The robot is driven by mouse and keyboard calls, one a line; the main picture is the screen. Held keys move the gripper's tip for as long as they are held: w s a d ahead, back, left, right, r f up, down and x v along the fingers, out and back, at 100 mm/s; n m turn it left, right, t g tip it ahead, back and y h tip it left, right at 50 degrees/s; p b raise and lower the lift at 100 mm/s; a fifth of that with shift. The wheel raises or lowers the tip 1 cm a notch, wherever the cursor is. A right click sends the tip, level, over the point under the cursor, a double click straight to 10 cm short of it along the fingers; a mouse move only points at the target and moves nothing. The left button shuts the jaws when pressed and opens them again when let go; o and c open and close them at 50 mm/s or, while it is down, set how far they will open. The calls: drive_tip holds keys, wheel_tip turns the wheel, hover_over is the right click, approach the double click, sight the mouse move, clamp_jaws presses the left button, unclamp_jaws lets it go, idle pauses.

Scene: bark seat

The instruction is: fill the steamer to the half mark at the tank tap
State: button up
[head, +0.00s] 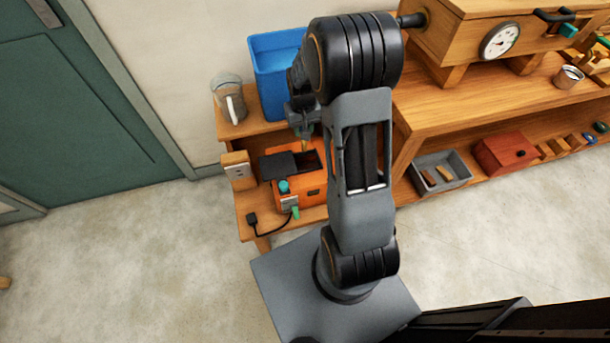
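The orange steamer (313,196) stands on the low shelf of the small wooden stand. A dark flap (279,167) lies across its left top, beside a dark opening. A teal cap shows on its front, and a cord runs to a black plug (252,219) at the shelf's front edge. The blue tank (271,88) stands on the stand's upper level, behind the steamer. A small brass-coloured part, possibly the tap (304,145), shows above the steamer. My gripper (303,126) is in front of the tank, above the steamer. Its fingers are small and partly hidden. The water level is not visible.
A clear jug (229,102) stands left of the tank. A workbench at right bears a wooden box with a gauge (499,41) and a cup (568,77). Its lower shelf holds a grey tray (464,176) and red box (505,154).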

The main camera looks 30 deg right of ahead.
drive_tip(key=c, duration=0.5)
drive_tip(key=shift+o, duration=0.2)
drive_tip(key=n, duration=0.1)
drive_tip(key=d+n, duration=0.1)
drive_tip(key=shift+w+n, duration=0.15)
drive_tip(key=shift+n, duration=0.15)
drive_tip(key=d+n, duration=0.1)
drive_tip(key=n, duration=0.2)
drive_tip(key=w+d+n, duration=0.1)
drive_tip(key=n, duration=0.3)
drive_tip(key=d+n+p, duration=0.1)
drive_tip(key=n, duration=0.2)
drive_tip(key=shift+w+d, duration=0.3)
drive_tip(key=shift+d, duration=0.05)
